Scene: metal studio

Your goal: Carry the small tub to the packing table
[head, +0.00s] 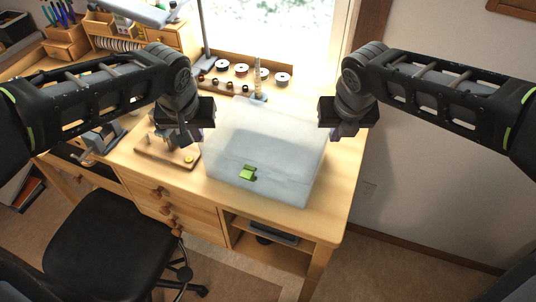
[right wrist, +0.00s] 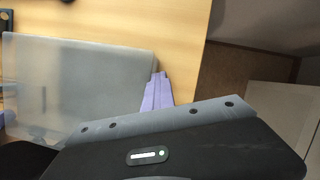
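The small tub (head: 262,150) is a pale, translucent box on the wooden desk, near its front edge. A green piece (head: 248,172) shows at its front side; I cannot tell if it is inside or on the wall. My left gripper (head: 190,136) is at the tub's left side and its fingers are too small to read. My right gripper (head: 343,133) is at the tub's right side. In the right wrist view its purple fingers (right wrist: 157,93) are together, beside the tub's edge (right wrist: 85,80), with nothing between them. I cannot tell whether they touch the wall.
The wooden desk (head: 140,155) also holds a small board with parts (head: 168,152), a rack of spools (head: 240,70) and tool boxes (head: 100,25) behind. A black chair (head: 105,225) stands in front at left. Open floor (head: 400,270) lies at the right.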

